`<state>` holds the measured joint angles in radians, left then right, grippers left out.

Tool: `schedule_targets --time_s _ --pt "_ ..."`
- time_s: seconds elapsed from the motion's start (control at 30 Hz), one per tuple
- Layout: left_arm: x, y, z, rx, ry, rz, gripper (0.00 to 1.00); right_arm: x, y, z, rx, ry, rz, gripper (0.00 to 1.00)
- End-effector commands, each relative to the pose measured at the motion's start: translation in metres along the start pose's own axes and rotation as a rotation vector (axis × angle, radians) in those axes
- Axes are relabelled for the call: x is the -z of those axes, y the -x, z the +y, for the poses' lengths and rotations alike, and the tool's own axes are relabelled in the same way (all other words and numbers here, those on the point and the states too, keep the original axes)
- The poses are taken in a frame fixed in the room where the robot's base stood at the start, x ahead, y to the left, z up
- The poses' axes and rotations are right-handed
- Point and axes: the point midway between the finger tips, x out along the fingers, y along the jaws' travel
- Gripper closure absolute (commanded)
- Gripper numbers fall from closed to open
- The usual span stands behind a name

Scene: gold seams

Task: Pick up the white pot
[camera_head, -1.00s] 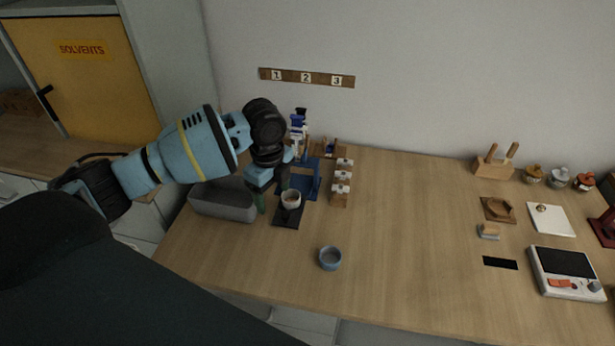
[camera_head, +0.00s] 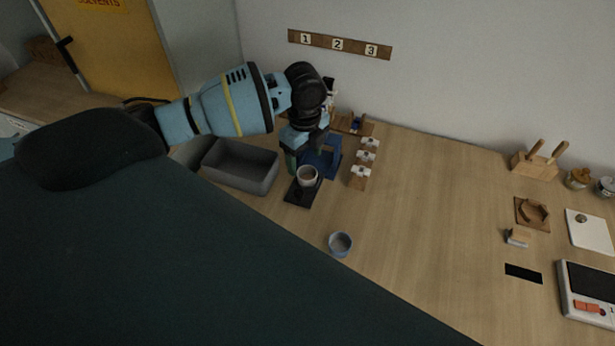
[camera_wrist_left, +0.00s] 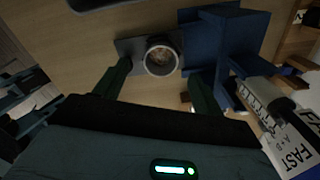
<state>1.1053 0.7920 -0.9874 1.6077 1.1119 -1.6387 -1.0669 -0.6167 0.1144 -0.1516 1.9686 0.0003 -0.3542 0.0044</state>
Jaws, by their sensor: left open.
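The white pot (camera_head: 307,177) is a small, pale, round open vessel with something brownish inside. It stands upright on a dark pad (camera_head: 297,196) near the blue stand. It also shows in the left wrist view (camera_wrist_left: 161,56), near the top middle. My left gripper (camera_head: 306,158) is open and close to the pot, just behind it in the head view. In the wrist view its two dark green fingers lie apart, to the lower left and lower right of the pot. Nothing is between them. The far finger is mostly hidden in the head view. My right gripper is not in view.
The blue stand (camera_head: 327,160) is close beside the pot, with a FAST-labelled syringe (camera_wrist_left: 284,128) near the gripper. A grey bin (camera_head: 240,178) is left. A grey-blue cup (camera_head: 340,243) stands in front. A rack of white-topped pieces (camera_head: 360,176) is right; the table beyond is mostly clear.

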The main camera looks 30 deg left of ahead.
Motion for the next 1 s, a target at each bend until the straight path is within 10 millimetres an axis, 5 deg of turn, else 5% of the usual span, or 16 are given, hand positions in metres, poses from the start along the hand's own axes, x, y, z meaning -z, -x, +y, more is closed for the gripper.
schedule_targets --time_s 0.4,0.7,1.0 --pt "0.004 -0.048 -0.002 -0.001 0.0 0.0 0.31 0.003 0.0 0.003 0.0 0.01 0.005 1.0" --pt "0.004 -0.051 -0.002 0.001 0.0 0.0 0.32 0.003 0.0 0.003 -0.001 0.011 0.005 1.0" --pt "0.004 -0.051 -0.002 0.001 0.0 0.0 0.71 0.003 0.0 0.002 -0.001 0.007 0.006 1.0"
